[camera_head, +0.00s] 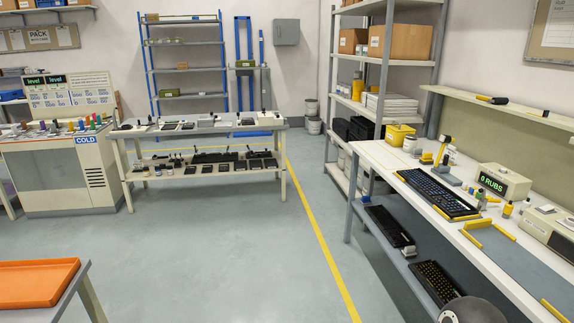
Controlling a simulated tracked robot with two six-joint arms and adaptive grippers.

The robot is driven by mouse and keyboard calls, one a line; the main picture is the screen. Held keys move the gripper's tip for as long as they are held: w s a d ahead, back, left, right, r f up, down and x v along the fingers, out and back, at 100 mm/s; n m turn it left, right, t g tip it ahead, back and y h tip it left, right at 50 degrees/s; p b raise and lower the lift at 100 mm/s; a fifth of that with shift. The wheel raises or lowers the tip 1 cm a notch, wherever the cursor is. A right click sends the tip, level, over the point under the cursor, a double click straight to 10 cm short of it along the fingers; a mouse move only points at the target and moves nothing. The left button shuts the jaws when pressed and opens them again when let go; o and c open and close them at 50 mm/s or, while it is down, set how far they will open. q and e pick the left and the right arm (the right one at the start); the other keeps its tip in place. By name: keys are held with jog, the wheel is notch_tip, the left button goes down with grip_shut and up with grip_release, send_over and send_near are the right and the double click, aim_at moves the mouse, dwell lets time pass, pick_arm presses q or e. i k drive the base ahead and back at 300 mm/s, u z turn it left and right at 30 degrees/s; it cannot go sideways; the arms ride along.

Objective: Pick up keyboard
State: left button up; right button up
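A black keyboard (438,192) lies on the white top of the workbench (376,153) at the right. Yellow pieces show along its near end. A second dark keyboard (388,226) and a third one (436,281) lie on the grey lower shelf (372,243) under the benchtop. Neither of my grippers is in view. A dark rounded part, likely of my own arm, shows at the bottom edge on the right and hides a little of the lower shelf near the third keyboard.
A small display box (503,181) reading "0 RUBS" stands behind the benchtop keyboard. Yellow corner guides (478,224) edge a grey mat (510,252) nearer me. An orange tray (38,283) is at lower left. The floor between is clear, with a yellow line.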

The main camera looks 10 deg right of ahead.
aim_at(447, 201)
jog(key=z, duration=0.2)
jog(key=i, duration=1.35)
jog(key=z, duration=0.75)
jog(key=i, duration=1)
jog(key=z, duration=0.4)
